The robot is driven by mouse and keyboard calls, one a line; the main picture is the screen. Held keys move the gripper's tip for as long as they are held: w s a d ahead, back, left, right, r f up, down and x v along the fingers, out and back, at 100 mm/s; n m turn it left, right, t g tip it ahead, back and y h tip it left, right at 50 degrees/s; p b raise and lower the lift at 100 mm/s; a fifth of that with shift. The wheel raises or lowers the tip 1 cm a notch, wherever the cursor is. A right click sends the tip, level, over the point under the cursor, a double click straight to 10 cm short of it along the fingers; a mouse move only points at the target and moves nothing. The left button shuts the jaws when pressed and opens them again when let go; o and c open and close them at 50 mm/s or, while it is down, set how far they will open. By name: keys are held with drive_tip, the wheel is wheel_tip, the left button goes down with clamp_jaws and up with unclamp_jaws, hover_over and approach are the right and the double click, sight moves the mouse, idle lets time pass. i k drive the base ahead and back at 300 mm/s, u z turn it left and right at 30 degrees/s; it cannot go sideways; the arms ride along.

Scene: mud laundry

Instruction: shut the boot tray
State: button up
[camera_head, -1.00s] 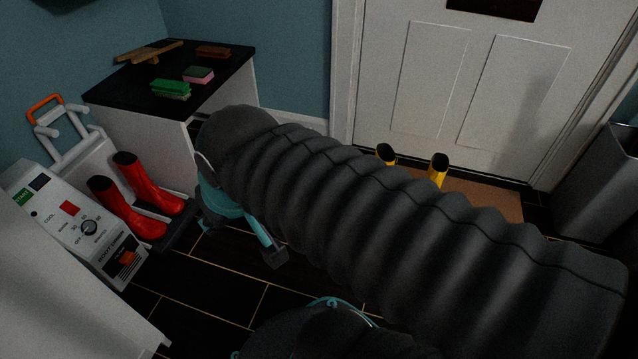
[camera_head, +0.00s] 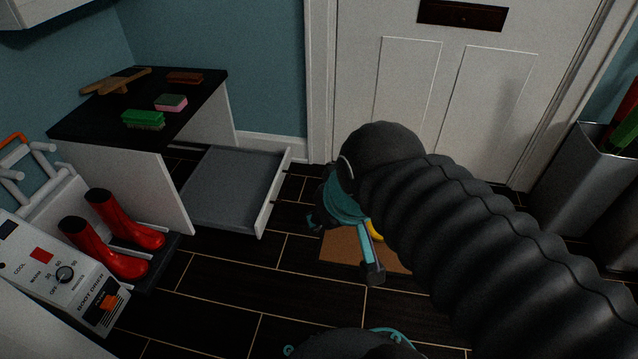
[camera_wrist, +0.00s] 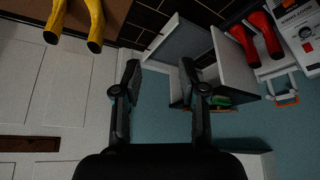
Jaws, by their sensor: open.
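The boot tray (camera_head: 232,178) is a grey, shallow drawer-like tray with a white front panel (camera_head: 272,193). It is pulled out at floor level from the white cabinet with a black top. It looks empty. The tray also shows in the wrist view (camera_wrist: 180,42), left of the cabinet side panel. My gripper (camera_head: 372,275) is to the right of the tray's front, apart from it, and partly hidden by my arm in the head view. In the wrist view my gripper (camera_wrist: 160,80) has its two fingers wide apart with nothing between them.
The cabinet top (camera_head: 190,112) holds a green brush (camera_head: 143,119), a sponge (camera_head: 171,102) and other items. Red boots (camera_head: 105,245) stand on the boot dryer at left. Yellow boots (camera_wrist: 75,20) stand on a brown mat (camera_head: 345,250) by the white door. Dark floor before the tray is clear.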

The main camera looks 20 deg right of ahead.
sight(233, 189)
drive_tip(key=z, duration=0.05)
drive_tip(key=i, duration=1)
drive_tip(key=u, duration=1.6)
drive_tip(key=k, duration=0.7)
drive_tip(key=z, duration=0.85)
drive_tip(key=i, duration=0.5)
drive_tip(key=z, duration=0.05)
